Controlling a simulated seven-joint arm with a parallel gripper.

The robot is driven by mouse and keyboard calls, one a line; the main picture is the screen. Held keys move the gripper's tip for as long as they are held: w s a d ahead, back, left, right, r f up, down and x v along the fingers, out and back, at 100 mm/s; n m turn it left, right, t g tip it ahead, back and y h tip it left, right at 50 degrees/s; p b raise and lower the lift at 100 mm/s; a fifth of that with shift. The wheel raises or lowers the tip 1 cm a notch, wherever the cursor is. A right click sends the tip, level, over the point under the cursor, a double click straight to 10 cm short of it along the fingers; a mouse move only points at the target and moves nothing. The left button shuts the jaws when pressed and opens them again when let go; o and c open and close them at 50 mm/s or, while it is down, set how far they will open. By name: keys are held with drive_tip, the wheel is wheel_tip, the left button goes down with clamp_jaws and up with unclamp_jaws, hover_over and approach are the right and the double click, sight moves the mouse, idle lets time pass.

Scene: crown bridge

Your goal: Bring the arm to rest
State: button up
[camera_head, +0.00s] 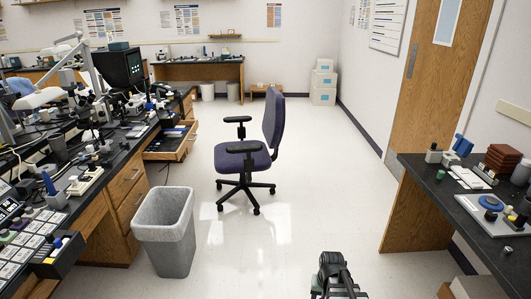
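My gripper (338,284) is at the bottom edge of the picture, right of centre, in front of the open white floor. Only a dark upper part of it shows. Its fingertips are cut off or too small to make out, so I cannot see whether it is open or shut or holds anything. It appears apart from the benches on both sides.
A cluttered dark bench (118,160) with an open drawer (172,142) runs along the left. A grey bin (165,232) and a purple swivel chair (245,160) stand on the floor. Another bench (425,205) with small items is at right.

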drive_tip(key=s+a+f+g, duration=0.1)
drive_tip(key=s+f+g, duration=0.1)
drive_tip(key=s+f, duration=0.5)
drive_tip(key=s+f+n+g, duration=0.1)
drive_tip(key=s+f, duration=0.6)
drive_tip(key=s, duration=0.7)
drive_tip(key=s+a+f+n+g, duration=0.1)
drive_tip(key=s+f+g, duration=0.3)
drive_tip(key=s+f, duration=0.3)
drive_tip(key=s, duration=0.3)
drive_tip(key=shift+s+a+f, duration=0.15)
drive_tip(key=shift+s+a, duration=0.15)
drive_tip(key=shift+a, duration=0.05)
